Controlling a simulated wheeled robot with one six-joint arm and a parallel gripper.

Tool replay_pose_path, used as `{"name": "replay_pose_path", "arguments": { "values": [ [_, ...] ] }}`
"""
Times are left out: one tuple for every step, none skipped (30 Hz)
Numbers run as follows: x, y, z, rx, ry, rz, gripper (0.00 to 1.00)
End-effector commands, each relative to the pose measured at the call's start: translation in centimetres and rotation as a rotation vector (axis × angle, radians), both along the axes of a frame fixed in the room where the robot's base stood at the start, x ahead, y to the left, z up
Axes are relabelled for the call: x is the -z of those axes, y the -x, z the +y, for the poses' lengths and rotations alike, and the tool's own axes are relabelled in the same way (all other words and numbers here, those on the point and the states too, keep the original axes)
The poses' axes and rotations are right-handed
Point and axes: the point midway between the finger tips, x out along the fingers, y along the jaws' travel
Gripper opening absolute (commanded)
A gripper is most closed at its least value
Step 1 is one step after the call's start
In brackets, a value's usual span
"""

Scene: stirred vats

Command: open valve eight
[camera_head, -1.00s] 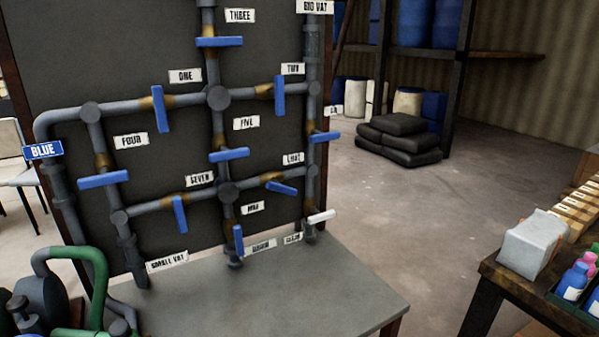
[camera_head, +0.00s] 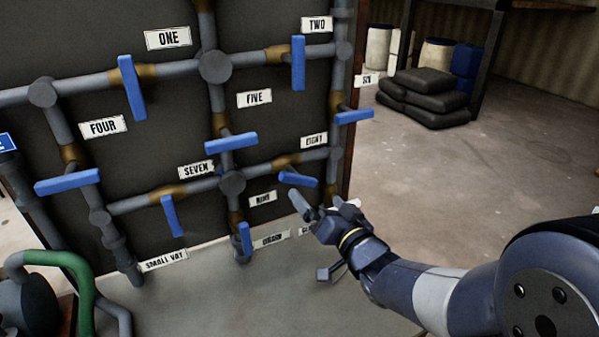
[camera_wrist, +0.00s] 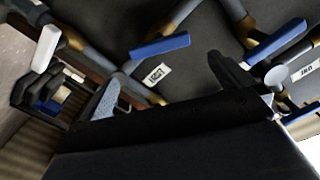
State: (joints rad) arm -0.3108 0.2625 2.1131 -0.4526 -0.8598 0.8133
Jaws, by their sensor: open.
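Valve eight's blue handle (camera_head: 298,179) sits on the lower right horizontal pipe, under the EIGHT label (camera_head: 314,140). The handle slopes slightly down to the right, nearer the pipe's line than seven's hanging handle. My gripper (camera_head: 324,204) is open and empty, just below and right of that handle. It looks apart from it, though depth is hard to judge. In the wrist view my two dark fingers (camera_wrist: 170,86) are spread. A blue handle (camera_wrist: 160,46) and a label that seems to read EIGHT (camera_wrist: 157,74) show beyond the gap between them.
Valve nine's handle (camera_head: 244,238) hangs close at lower left, and valve six's handle (camera_head: 353,116) juts out above right. A white handle (camera_wrist: 45,48) is near the left finger in the wrist view. A grey tabletop (camera_head: 210,290) lies below.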

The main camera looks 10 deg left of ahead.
Motion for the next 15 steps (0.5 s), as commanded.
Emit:
{"name": "replay_pose_path", "arguments": {
  "values": [
    [0.0, -0.5, 0.4, -0.001, 0.001, 0.000, 1.00],
    [0.0, -0.8, 0.7, -0.002, 0.002, 0.000, 1.00],
    [0.0, -1.3, 1.1, -0.002, 0.002, 0.000, 1.00],
    [0.0, -1.7, 1.4, -0.001, 0.002, 0.001, 1.00],
    [0.0, -2.2, 1.7, 0.000, 0.001, 0.002, 1.00],
    [0.0, -2.8, 2.2, 0.000, 0.002, 0.001, 1.00],
    [0.0, -3.3, 2.6, -0.001, 0.002, 0.001, 1.00],
    [0.0, -3.7, 2.9, -0.001, 0.002, 0.001, 1.00],
    [0.0, -4.4, 3.3, 0.000, 0.002, 0.001, 1.00],
    [0.0, -4.8, 3.6, 0.000, 0.002, 0.000, 1.00],
    [0.0, -5.2, 3.9, 0.001, 0.003, 0.001, 1.00],
    [0.0, -5.7, 4.3, 0.001, 0.004, 0.000, 1.00],
    [0.0, -6.0, 4.6, 0.001, 0.003, 0.001, 1.00],
    [0.0, -6.4, 4.9, 0.000, 0.002, 0.000, 1.00],
    [0.0, -6.8, 5.1, 0.001, 0.003, 0.000, 1.00]
  ]
}}
